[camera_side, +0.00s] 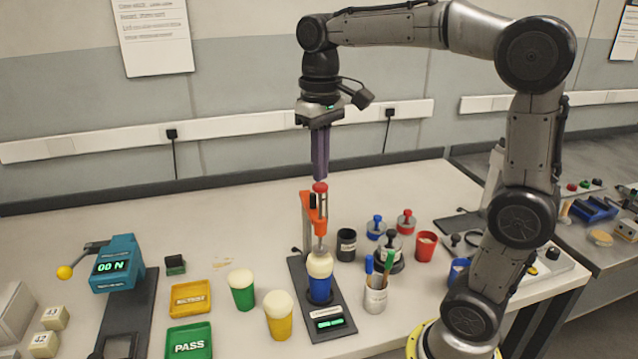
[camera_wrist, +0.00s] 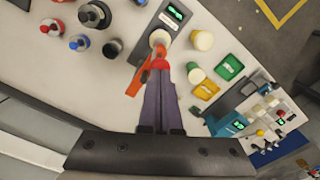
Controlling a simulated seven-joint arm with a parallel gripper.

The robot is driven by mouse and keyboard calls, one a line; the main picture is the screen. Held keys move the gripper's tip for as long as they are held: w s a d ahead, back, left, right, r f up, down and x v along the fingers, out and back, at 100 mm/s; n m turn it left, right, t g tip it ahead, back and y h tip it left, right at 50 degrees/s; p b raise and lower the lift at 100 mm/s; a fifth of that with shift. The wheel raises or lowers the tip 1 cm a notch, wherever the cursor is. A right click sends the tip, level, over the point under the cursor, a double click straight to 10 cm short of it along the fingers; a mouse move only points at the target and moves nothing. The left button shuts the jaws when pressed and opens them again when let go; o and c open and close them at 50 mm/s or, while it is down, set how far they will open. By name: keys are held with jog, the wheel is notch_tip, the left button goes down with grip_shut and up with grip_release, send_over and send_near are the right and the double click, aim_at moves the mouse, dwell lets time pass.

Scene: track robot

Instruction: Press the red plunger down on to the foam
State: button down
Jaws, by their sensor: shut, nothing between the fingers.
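The red plunger knob (camera_side: 320,187) tops an orange press (camera_side: 316,212) on a dark base plate (camera_side: 335,300). Below it, a blue cup (camera_side: 320,288) holds rounded pale foam (camera_side: 320,265). The press's metal foot is just over the foam; I cannot tell whether they touch. My gripper (camera_side: 320,178) points straight down with its long purple fingers shut and empty, tips right above the knob; contact is unclear. In the wrist view the fingertips (camera_wrist: 160,84) partly cover the red knob (camera_wrist: 161,64), with the foam (camera_wrist: 159,38) beyond.
Green (camera_side: 242,290) and yellow (camera_side: 279,315) foam-topped cups stand left of the press. A black cup (camera_side: 346,245) and a pen pot (camera_side: 376,294) stand close on its right. A teal force meter (camera_side: 118,264) is at far left. Yellow and green trays (camera_side: 190,297) lie between.

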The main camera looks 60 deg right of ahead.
jog(key=shift+f, duration=1.25)
dwell(0.4)
jog(key=shift+r, duration=3)
